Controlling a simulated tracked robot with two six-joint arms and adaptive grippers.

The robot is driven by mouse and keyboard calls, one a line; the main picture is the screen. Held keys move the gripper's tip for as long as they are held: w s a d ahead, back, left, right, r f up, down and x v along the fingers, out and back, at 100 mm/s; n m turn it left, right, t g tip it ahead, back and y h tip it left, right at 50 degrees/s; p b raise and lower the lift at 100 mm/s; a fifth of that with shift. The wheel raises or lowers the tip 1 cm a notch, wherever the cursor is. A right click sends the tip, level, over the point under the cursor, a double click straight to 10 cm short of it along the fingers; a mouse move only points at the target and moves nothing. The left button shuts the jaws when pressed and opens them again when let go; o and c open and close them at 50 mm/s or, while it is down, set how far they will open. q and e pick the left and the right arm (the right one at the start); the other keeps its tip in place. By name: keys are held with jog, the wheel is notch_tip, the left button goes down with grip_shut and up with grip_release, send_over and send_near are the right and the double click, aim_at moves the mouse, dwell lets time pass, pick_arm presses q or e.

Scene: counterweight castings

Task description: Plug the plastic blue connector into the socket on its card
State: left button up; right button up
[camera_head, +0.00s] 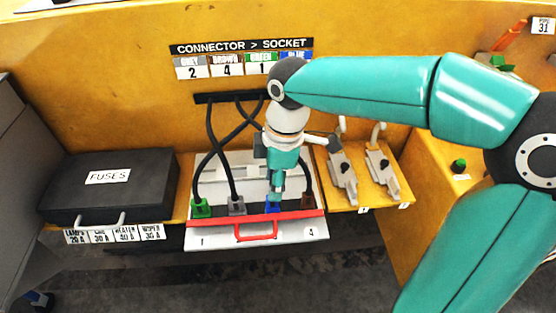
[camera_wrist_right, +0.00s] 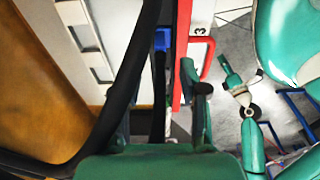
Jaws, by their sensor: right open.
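The blue connector (camera_head: 272,207) is third from the left in a row at the red strip (camera_head: 225,221) of a pale socket panel (camera_head: 215,239). In the right wrist view, blue plastic (camera_wrist_right: 162,39) shows beyond my fingers, near a printed 3. How deep it sits cannot be told. My right gripper (camera_head: 275,190) is open, pointing down just above or around it; contact cannot be told. Its fingers (camera_wrist_right: 160,105) also show in the wrist view. The blue card (camera_head: 294,57) is partly hidden behind my arm, its number covered. My left gripper (camera_wrist_right: 228,68) appears small in the wrist view.
Green (camera_head: 201,208), grey (camera_head: 236,206) and brown (camera_head: 306,201) connectors stand in the same row. Black cables (camera_head: 212,135) hang from the wall bar, close to my gripper. A black FUSES case (camera_head: 108,188) is left; two grey levers (camera_head: 343,178) are right.

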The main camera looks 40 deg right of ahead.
notch_tip(320, 180, up, 6)
jog(key=shift+s+d+r, duration=0.2)
jog(key=shift+d, duration=0.15)
